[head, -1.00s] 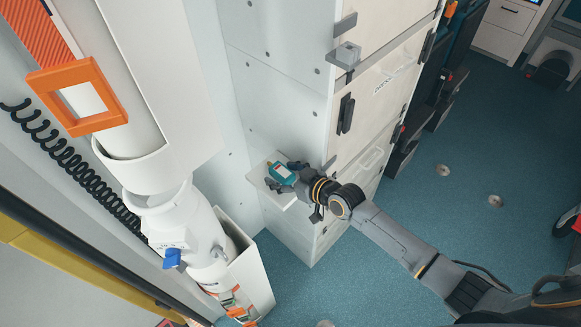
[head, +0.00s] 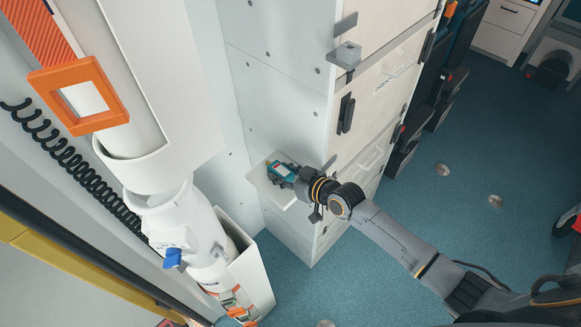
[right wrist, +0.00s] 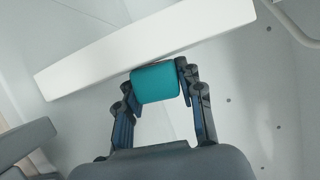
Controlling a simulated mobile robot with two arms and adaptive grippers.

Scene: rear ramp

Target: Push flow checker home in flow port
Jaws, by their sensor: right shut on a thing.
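The flow checker is a small teal device (head: 283,169) with a pale face and a yellowish end, at the small white shelf on the cabinet side. In the right wrist view its teal rounded body (right wrist: 156,83) sits between two dark fingers, its far side close against the white shelf edge. My right gripper (head: 290,175) is shut on it; it also shows in the right wrist view (right wrist: 158,88). I cannot make out the flow port; the checker or shelf may hide it. My left gripper is not in view.
The white shelf (head: 270,190) juts from the white cabinet (head: 290,110). A white cylinder with a blue knob (head: 172,257) stands to the left, beside a coiled black cord (head: 70,160) and an orange frame (head: 118,112). Blue floor (head: 350,285) is open at the front.

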